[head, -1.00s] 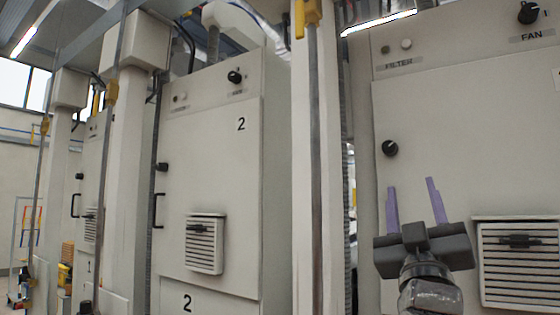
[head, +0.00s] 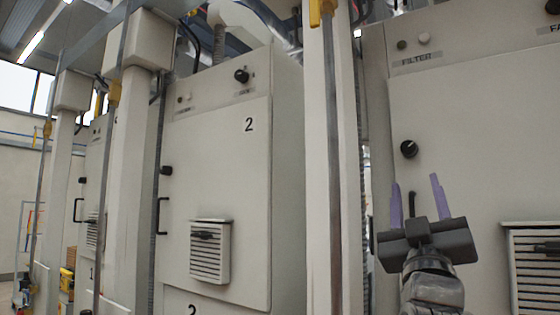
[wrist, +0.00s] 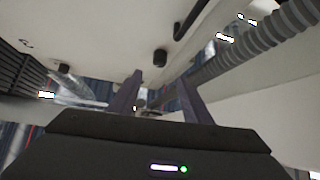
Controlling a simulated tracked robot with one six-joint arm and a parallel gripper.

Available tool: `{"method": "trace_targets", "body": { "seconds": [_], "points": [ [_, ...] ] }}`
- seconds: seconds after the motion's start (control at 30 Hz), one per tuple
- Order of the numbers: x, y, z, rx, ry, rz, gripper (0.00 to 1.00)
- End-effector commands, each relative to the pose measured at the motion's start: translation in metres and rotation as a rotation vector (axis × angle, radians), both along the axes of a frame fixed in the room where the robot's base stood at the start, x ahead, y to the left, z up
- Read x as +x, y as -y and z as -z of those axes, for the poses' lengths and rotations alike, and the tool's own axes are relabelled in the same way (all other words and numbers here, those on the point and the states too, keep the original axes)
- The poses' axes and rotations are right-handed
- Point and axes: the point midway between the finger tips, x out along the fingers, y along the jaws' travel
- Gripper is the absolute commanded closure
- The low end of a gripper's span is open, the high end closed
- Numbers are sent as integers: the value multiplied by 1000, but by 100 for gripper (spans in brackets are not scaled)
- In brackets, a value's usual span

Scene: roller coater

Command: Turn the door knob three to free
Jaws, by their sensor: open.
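The black knob (head: 409,149) is on the left edge of the right-hand cabinet door (head: 470,130); no number three shows on it. In the wrist view I take the dark knob (wrist: 160,57) beyond the fingertips to be the same one. My gripper (head: 416,190) is open and empty, with its two purple fingers apart and pointing up. In the head view it is below the knob and does not touch it. A black handle (head: 412,204) shows between the fingers; it also shows in the wrist view (wrist: 190,20).
Cabinet 2 (head: 225,150) stands to the left, with its own knob and vent. A pale column (head: 318,170) with a yellow fitting stands between the cabinets. A vent (head: 535,265) juts from the right-hand door. A grey ribbed hose (wrist: 240,50) runs beside the fingers in the wrist view.

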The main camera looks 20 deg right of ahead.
Motion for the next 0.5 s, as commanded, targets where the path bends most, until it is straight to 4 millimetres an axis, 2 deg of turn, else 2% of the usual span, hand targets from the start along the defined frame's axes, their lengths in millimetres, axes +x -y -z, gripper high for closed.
{"method": "trace_targets", "body": {
  "seconds": [0.5],
  "points": [
    [36, 33, -46, -1, 0, 3, 55]
  ]
}}
